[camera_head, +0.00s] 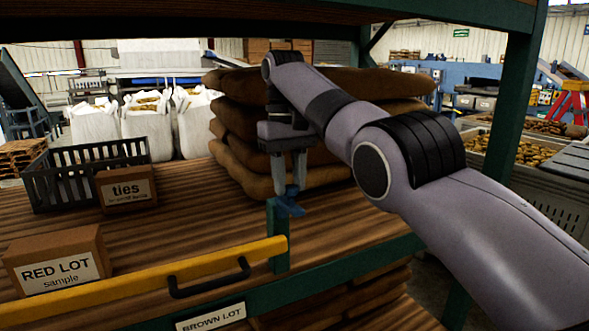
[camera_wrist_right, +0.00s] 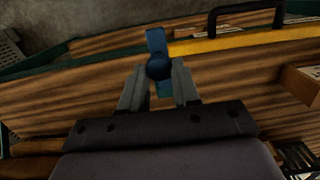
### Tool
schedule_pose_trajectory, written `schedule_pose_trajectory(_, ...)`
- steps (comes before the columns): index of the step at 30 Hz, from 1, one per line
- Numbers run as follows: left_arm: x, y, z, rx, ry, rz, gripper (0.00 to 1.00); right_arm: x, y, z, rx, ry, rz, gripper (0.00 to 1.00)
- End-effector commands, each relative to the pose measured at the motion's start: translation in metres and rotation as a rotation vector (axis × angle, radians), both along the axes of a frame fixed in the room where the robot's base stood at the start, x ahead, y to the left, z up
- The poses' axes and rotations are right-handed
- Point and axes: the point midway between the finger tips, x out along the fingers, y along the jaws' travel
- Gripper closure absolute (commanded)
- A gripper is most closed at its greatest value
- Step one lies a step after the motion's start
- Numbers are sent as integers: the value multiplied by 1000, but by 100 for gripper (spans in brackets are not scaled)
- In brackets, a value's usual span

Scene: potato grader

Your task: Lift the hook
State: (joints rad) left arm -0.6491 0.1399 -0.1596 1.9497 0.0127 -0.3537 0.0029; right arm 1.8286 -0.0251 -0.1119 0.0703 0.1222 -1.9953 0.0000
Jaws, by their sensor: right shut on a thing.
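The hook is a small blue piece (camera_head: 289,206) at the end of the yellow bar, by a short green post (camera_head: 277,237). My right gripper (camera_head: 289,188) reaches down from above with its fingertips at the blue hook. In the right wrist view the blue hook (camera_wrist_right: 157,42) with its round dark knob (camera_wrist_right: 158,67) sits between the two fingers of my right gripper (camera_wrist_right: 158,82), which is shut on it. The yellow bar (camera_head: 150,285) with a black handle runs along the shelf's front edge. My left gripper is not in view.
Brown sacks (camera_head: 235,140) are stacked right behind the gripper. A black crate (camera_head: 85,175), a "ties" box (camera_head: 127,188) and a "RED LOT sample" box (camera_head: 57,262) stand on the wooden shelf. A green upright (camera_head: 508,110) stands at the right.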

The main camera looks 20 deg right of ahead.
Motion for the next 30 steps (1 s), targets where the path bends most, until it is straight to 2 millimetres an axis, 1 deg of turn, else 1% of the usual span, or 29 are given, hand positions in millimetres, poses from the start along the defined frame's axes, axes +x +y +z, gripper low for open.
schedule_pose_trajectory(1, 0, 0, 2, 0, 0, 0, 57, 0, 0, 3, -2, -4, -2, 100)
schedule_pose_trajectory(13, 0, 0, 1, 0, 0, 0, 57, 0, 0, 2, -2, 0, -2, 100)
schedule_pose_trajectory(14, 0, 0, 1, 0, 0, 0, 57, 0, 0, 2, -2, 0, -2, 60)
schedule_pose_trajectory(15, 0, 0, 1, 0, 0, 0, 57, 0, 0, 2, -2, 0, -2, 46)
schedule_pose_trajectory(16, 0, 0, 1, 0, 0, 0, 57, 0, 0, 2, -2, 1, -2, 44)
schedule_pose_trajectory(30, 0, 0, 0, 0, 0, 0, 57, -1, 0, 0, -1, 4, -2, 44)
